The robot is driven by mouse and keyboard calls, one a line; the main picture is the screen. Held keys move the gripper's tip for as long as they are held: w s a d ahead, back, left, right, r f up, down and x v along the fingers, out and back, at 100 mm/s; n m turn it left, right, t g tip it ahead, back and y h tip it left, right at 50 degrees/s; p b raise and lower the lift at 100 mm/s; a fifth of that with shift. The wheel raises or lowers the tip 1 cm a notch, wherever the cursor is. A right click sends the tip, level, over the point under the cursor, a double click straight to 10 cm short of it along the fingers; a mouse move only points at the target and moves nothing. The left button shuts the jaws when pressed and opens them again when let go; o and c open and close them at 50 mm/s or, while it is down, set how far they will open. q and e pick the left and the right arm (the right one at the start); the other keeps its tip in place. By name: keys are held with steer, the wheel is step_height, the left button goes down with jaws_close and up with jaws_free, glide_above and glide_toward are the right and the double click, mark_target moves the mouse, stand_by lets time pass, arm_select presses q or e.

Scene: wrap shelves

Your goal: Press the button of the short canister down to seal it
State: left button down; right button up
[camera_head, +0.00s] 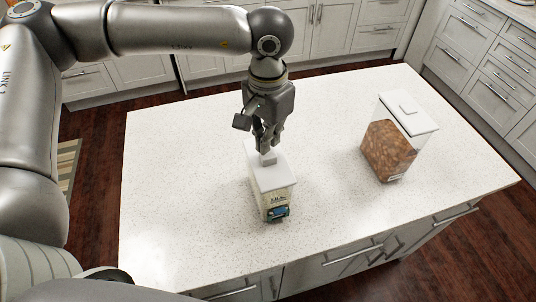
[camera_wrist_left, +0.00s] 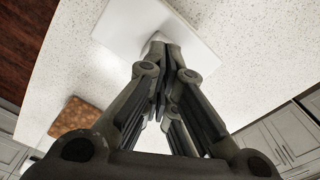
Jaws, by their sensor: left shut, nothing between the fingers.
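The short canister (camera_head: 271,188) stands upright on the white speckled counter, with a pale body, a white lid and a label low on its front. Its button (camera_head: 268,158) shows as a small raised block on the lid. My left gripper (camera_head: 266,150) is shut and empty, pointing down with its fingertips right at the button. In the left wrist view the white lid (camera_wrist_left: 120,28) lies beyond the shut fingers (camera_wrist_left: 160,100), which largely hide the button. I cannot tell whether the fingertips touch it. My right gripper is not in view.
A taller clear canister (camera_head: 393,140) with brown contents and a white lid stands to the right on the counter (camera_head: 190,190); it partly shows in the left wrist view (camera_wrist_left: 75,118). The counter between the canisters is clear. Cabinets (camera_head: 480,60) line the back and right.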

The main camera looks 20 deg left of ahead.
arm_select(q)
steer(key=shift+f, duration=0.15)
steer(key=shift+f+b, duration=2.15)
steer(key=shift+b, duration=0.05)
steer(key=shift+r+p, duration=1.8)
steer(key=shift+r, duration=2.05)
